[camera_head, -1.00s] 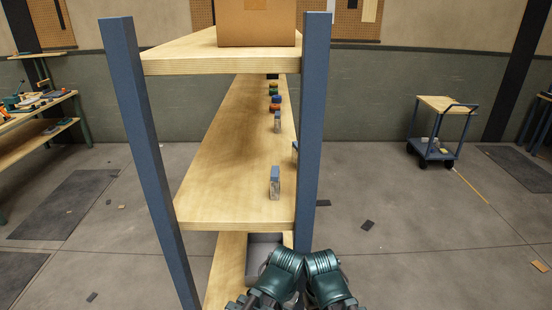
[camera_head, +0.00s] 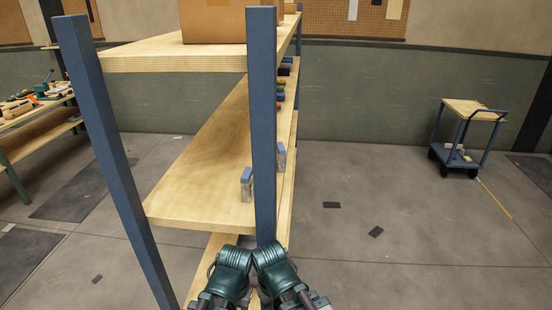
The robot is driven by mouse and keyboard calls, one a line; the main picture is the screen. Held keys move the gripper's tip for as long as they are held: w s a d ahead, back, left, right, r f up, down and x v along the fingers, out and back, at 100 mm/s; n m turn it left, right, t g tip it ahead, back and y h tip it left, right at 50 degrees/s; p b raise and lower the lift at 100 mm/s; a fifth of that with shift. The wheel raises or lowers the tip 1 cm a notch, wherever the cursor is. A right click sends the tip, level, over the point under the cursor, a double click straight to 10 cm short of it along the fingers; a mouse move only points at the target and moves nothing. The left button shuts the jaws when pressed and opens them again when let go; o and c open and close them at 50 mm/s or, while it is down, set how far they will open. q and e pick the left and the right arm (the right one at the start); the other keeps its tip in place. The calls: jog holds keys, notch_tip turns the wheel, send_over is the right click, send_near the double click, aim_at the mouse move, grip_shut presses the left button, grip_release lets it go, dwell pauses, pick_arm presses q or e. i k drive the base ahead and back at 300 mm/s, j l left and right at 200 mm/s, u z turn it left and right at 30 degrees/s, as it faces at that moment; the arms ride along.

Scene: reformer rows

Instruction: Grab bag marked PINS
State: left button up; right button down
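Two small clear bags with blue tops stand on the middle shelf of a rack. The nearer bag (camera_head: 246,185) is just left of the front right post, which stands close beside it. The farther bag (camera_head: 281,158) shows just right of that post. No lettering is readable on either, so I cannot tell which is marked PINS. Teal links of my two arms show at the bottom centre, in front of the rack's right post. Neither gripper's fingers show.
The rack's blue posts (camera_head: 262,120) and wooden middle shelf (camera_head: 190,195) are close ahead. Small coloured items (camera_head: 281,95) line the shelf's right side farther back. A cardboard box (camera_head: 215,22) sits on the top shelf. Floor to the right is open up to a cart (camera_head: 470,107).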

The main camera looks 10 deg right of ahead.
aim_at(281, 153)
jog(key=l+u, duration=0.3)
jog(key=l, duration=1.95)
jog(key=k, duration=0.05)
